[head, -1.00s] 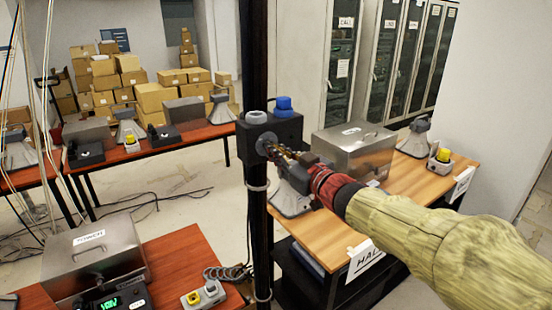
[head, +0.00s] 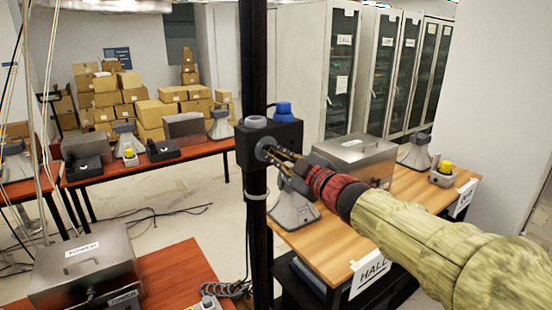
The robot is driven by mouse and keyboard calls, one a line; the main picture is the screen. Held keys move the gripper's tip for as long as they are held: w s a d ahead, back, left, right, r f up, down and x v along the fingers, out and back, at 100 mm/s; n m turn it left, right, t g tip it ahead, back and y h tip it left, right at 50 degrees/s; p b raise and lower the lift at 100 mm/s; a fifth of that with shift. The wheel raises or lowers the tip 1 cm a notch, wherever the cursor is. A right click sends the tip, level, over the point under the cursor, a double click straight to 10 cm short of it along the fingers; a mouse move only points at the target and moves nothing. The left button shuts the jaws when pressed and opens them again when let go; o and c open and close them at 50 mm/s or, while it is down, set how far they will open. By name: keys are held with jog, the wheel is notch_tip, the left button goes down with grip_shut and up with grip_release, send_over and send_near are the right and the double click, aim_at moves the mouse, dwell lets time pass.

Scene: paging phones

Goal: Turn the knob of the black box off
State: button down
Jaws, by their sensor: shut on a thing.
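The black box (head: 287,134) is mounted on a dark vertical post (head: 258,60) in the middle of the head view. A blue knob (head: 283,110) and a grey round knob (head: 255,121) sit on its top. A grey round knob (head: 264,149) is on its front face. My gripper (head: 270,152) reaches in from the right, and its fingers are shut on this front knob. The fingers partly cover the knob, so its pointer or marking cannot be seen.
A wooden table (head: 330,238) with a metal case (head: 352,153) and a grey horn (head: 293,210) stands behind my arm. A red-brown table (head: 170,275) with a metal case (head: 85,264) is at the lower left. Cables lie on the floor.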

jog(key=shift+f, duration=0.1)
dwell(0.3)
jog(key=c, duration=1.9)
grip_release()
jog(key=v, duration=1.2)
